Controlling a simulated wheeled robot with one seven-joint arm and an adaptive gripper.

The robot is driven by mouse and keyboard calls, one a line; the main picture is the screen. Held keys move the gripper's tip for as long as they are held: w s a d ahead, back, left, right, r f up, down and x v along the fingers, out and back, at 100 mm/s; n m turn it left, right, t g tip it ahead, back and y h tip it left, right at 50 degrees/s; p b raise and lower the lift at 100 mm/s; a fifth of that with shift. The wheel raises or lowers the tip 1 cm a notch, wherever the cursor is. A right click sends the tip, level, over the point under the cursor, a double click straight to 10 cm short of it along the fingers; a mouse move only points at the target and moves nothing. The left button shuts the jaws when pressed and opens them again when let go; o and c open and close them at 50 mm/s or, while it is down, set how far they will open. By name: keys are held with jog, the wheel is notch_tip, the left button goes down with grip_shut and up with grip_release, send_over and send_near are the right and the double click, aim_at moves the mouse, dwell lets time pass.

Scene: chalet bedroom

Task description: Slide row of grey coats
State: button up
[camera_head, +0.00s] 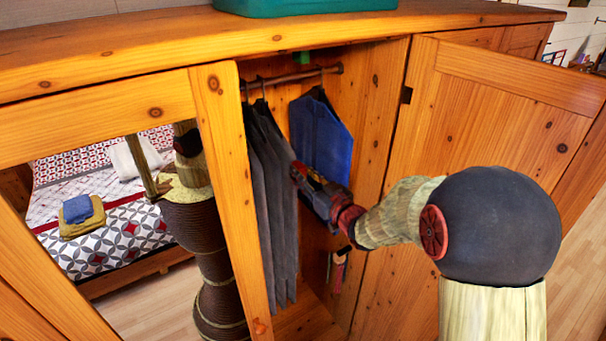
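The row of grey coats (268,190) hangs from a rail (290,77) inside the open wooden wardrobe, on the left side of the opening. The wardrobe's mirrored left door partly hides the row. My gripper (303,176) is inside the wardrobe, at the right edge of the grey coats, about halfway up. Its fingertips look close to or touching the nearest coat; I cannot tell which. Whether the fingers are open or shut does not show at this size. A blue garment (320,140) hangs on the same rail to the right, behind my gripper.
The wardrobe's right door (490,130) stands open beside my arm. The mirrored left door (228,200) reflects a bed and my own body. A green box (305,5) stands on the wardrobe top (130,45). A small hanging item (339,270) is below my gripper.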

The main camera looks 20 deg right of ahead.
grip_shut()
dwell(0.4)
jog(key=w+d+b, duration=0.1)
jog(key=w+d, duration=0.2)
jog(key=d, duration=0.6)
jog(key=shift+d+b, duration=0.3)
jog(key=shift+o, duration=2.3)
grip_release()
